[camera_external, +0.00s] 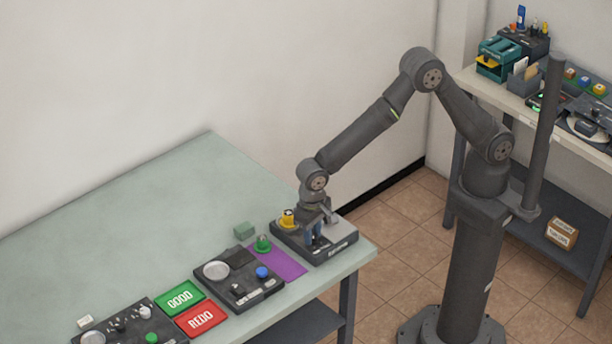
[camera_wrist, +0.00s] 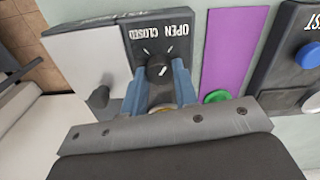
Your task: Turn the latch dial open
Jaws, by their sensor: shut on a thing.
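The latch dial (camera_wrist: 157,67) is a small black round knob with a white mark, on a dark panel. The words OPEN and CLOSED appear upside down beside it in the wrist view. My gripper (camera_wrist: 159,76) has its blue fingers on both sides of the dial, shut on it. A light grey lid (camera_wrist: 82,62) with a dark knob (camera_wrist: 98,97) lies beside the dial panel.
A purple mat (camera_external: 284,264) lies beside the box, with a green button (camera_external: 263,244) near it. A dark device with a blue button (camera_external: 262,272) stands further left. GOOD (camera_external: 180,297) and REDO (camera_external: 201,318) pads follow. The table (camera_external: 130,220) behind is clear.

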